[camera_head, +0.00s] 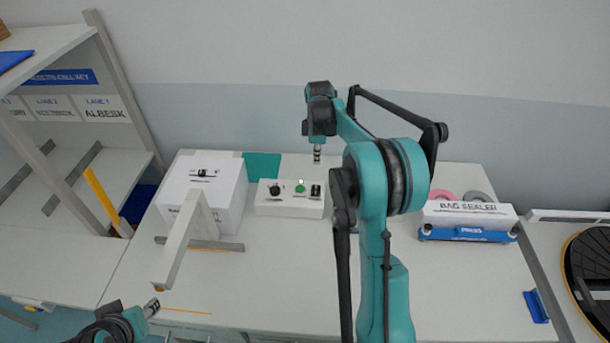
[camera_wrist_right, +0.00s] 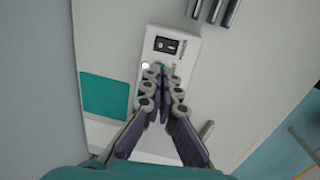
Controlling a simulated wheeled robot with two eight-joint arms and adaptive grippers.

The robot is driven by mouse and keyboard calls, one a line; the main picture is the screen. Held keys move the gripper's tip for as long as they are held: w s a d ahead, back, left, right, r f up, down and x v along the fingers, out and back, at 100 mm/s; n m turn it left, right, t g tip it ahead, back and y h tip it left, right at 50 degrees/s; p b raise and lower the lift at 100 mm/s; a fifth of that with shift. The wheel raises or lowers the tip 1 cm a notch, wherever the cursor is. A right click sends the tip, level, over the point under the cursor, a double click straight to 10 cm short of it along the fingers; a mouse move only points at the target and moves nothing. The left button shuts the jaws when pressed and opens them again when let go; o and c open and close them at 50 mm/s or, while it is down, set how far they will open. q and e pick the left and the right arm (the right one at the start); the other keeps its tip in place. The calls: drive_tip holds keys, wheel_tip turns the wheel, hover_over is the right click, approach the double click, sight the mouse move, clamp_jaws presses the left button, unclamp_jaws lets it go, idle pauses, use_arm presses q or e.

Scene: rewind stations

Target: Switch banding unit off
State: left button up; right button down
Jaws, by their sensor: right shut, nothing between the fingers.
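A white control box (camera_head: 289,208) stands on the table, with a dark knob (camera_head: 275,190), a green button (camera_head: 300,188) and a black rocker switch (camera_head: 315,190) on top. A small white dot shows beside the green button. My right gripper (camera_head: 317,160) is shut and empty, pointing down above and behind the box. In the right wrist view its fingertips (camera_wrist_right: 164,76) overlap the green button (camera_wrist_right: 160,65) and hide the knob; the rocker switch (camera_wrist_right: 165,45) is clear of them. I cannot tell contact. My left gripper (camera_head: 151,308) is at the lower left, its jaws unclear.
A larger white machine (camera_head: 243,196) with a grey arm stands left of the control box; its label is unreadable. A teal panel (camera_head: 262,165) lies behind. A bag sealer (camera_head: 468,217) stands at the right. The table's front middle is clear. Shelves rise at far left.

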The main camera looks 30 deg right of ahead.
sight(316, 187)
drive_tip(key=shift+s, duration=0.1)
drive_tip(key=f+b, duration=0.1)
drive_tip(key=f, duration=0.3)
drive_tip(key=w+f+b, duration=0.1)
drive_tip(key=f, duration=0.4)
drive_tip(key=d+f+b, duration=0.1)
drive_tip(key=f, duration=0.3)
drive_tip(key=shift+w+f, duration=0.25)
drive_tip(key=shift+f, duration=0.15)
drive_tip(key=shift+w+f+b, duration=0.1)
drive_tip(key=shift+f+b, duration=0.25)
drive_tip(key=shift+b, duration=0.1)
